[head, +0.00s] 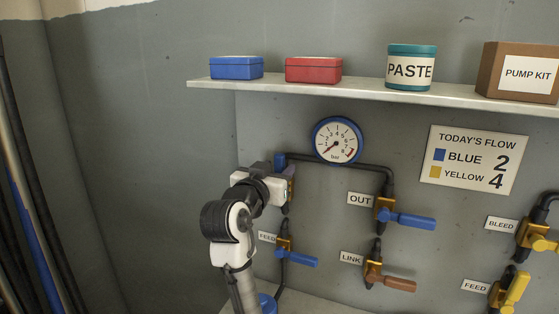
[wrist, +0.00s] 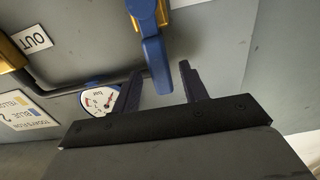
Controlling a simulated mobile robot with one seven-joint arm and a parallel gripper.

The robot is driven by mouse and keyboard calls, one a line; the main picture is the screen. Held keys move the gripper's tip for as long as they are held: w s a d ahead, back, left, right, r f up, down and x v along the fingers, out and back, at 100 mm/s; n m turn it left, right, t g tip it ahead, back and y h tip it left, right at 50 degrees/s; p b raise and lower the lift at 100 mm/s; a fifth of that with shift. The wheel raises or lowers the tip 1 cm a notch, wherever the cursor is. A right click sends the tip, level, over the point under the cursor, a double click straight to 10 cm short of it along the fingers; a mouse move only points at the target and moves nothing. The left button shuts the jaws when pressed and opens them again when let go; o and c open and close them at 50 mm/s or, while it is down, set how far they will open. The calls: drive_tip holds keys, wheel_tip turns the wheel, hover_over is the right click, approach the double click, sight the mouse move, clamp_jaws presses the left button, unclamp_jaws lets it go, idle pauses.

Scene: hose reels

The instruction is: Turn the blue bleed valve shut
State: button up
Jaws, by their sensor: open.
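The blue bleed valve shows in the wrist view as a blue handle (wrist: 154,60) on a brass-coloured body (wrist: 162,14) at the top middle. The handle points down the picture, and its end lies near the gap between my fingertips. My gripper (wrist: 160,80) is open, one finger on each side of the handle's end; I cannot tell whether either touches it. In the head view my gripper (head: 281,168) is at the wall, left of the gauge, and hides most of this valve. A bit of brass body (head: 290,186) shows behind it.
A pressure gauge (head: 336,140) and black pipe are right of my gripper. The blue OUT valve (head: 405,218), blue FEED valve (head: 296,258) and orange-brown LINK valve (head: 390,282) are nearby. A shelf (head: 350,90) with boxes runs above. The wall at left is bare.

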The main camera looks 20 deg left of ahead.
drive_tip(key=shift+w, duration=1.2)
clamp_jaws()
